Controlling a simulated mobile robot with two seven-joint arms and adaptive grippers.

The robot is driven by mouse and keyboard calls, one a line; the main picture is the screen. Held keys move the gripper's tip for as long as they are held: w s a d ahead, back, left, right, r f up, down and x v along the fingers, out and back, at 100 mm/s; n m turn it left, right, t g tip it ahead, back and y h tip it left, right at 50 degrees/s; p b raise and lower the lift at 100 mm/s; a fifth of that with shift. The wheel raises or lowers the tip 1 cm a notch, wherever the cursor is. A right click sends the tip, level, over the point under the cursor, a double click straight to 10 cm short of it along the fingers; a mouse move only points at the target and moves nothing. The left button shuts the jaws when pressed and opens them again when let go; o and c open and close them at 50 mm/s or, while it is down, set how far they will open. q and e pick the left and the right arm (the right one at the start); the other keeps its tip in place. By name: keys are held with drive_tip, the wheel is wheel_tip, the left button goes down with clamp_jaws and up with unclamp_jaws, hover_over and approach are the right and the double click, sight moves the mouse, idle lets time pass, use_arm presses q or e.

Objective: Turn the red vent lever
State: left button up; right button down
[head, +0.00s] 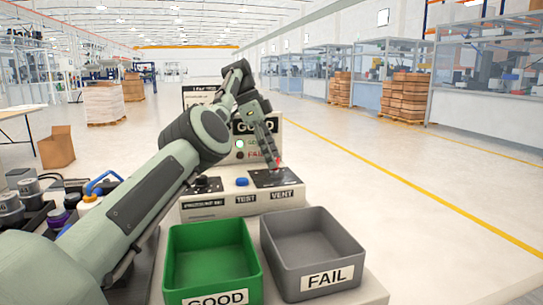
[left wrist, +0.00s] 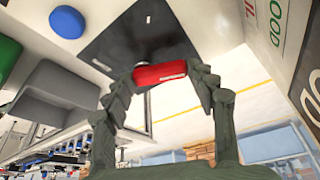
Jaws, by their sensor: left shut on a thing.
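The red vent lever (left wrist: 160,73) sits on a black plate (left wrist: 125,35) in the left wrist view, with its bar lying across between my fingers. In the head view only a sliver of the red lever (head: 279,163) shows behind my fingers, above the VENT label. My left gripper (head: 275,165) reaches down to the panel from above. In the left wrist view the fingers of the left gripper (left wrist: 165,80) are closed on the two ends of the lever. My right gripper is in neither view.
A blue TEST button (head: 242,182) is left of the vent plate. A green GOOD bin (head: 168,262) and a grey FAIL bin (head: 350,248) stand in front of the panel. Bottles and a blue-handled jug (head: 90,201) stand at the left. The floor on the right is clear.

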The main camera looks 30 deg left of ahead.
use_arm(q)
drive_tip(key=o, duration=1.2)
drive_tip(key=shift+c, duration=0.2)
drive_tip(key=shift+n, duration=0.3)
